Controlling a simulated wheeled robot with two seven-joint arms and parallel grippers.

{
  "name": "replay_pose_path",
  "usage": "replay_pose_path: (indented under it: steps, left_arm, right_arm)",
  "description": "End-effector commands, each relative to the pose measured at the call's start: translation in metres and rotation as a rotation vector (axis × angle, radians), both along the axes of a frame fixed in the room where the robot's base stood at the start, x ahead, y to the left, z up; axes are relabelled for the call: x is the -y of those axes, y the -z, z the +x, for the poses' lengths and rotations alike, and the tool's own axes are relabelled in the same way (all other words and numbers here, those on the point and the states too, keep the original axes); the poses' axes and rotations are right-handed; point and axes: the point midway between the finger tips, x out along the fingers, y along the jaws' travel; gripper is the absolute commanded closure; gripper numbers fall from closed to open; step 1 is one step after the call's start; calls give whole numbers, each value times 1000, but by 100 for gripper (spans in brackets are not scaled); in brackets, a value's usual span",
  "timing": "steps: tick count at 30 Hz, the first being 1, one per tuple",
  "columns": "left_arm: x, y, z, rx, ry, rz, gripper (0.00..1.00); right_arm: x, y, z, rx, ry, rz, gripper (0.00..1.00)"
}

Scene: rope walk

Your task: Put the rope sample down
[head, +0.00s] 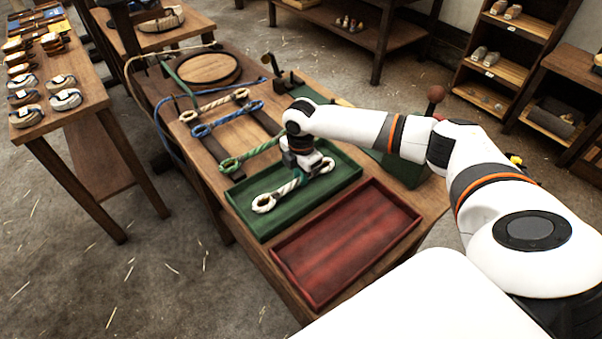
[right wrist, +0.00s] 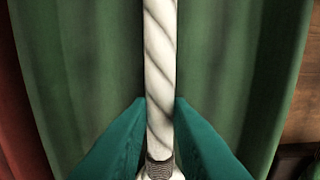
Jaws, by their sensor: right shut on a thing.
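The white rope sample (head: 290,188), with a loop at each end, lies over the inside of the green tray (head: 262,236). My right gripper (head: 305,170) is above the tray, shut on the sample's middle. In the right wrist view my teal fingers (right wrist: 160,105) press on both sides of the white twisted rope (right wrist: 160,45), with the tray's green floor behind. I cannot tell whether the rope touches that floor. My left gripper is not in view.
An empty red tray (head: 345,240) sits in front of the green one. Behind are green (head: 248,155), blue (head: 226,119) and beige (head: 213,104) rope samples on a dark rack. A side table (head: 75,125) with coiled ropes stands at left.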

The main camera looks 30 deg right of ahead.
Motion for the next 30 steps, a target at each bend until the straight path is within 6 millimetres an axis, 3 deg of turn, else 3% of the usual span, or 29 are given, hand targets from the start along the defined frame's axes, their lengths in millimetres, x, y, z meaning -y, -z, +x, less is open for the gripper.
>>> replay_pose_path:
  steps: [4,5,9,20,23,30]
  left_arm:
    - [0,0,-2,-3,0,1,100]
    - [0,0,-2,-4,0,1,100]
    - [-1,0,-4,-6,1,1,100]
    - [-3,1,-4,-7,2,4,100]
    - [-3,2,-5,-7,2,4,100]
    - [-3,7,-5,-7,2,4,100]
  right_arm:
    - [0,2,0,0,0,0,100]
    - [0,2,0,0,0,0,80]
    - [0,2,0,0,0,0,60]
    - [0,-4,1,2,0,0,60]
    - [0,-18,1,3,-1,0,60]
    - [0,-70,1,5,0,0,60]
